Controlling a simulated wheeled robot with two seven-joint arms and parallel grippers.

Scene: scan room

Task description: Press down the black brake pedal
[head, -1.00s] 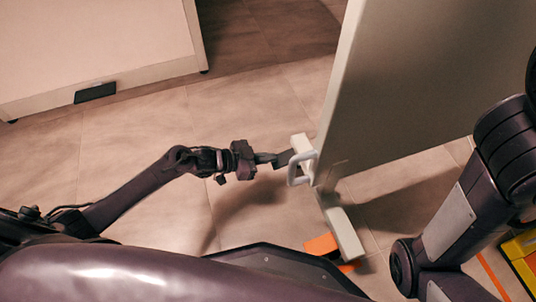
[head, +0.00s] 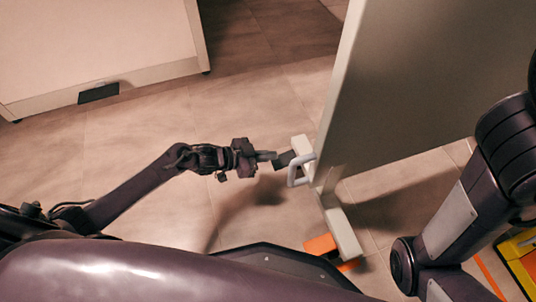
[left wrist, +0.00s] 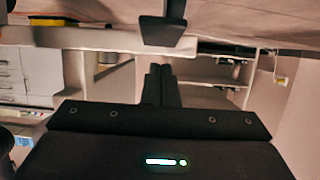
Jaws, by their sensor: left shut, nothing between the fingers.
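The black brake pedal (head: 284,160) juts out to the left from the pale foot bar under the upright panel in the head view. In the left wrist view the pedal (left wrist: 163,32) is a dark flat-ended piece at the top centre. My left gripper (head: 272,156) is shut and empty, its fingertips just left of the pedal in the head view. In the left wrist view its closed fingers (left wrist: 161,72) show below the pedal, with a gap in the picture. I cannot tell whether they touch it. My right gripper is out of view.
An orange piece (head: 320,244) lies by the bar. A white cabinet (head: 95,45) stands at upper left. Tiled floor between is clear.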

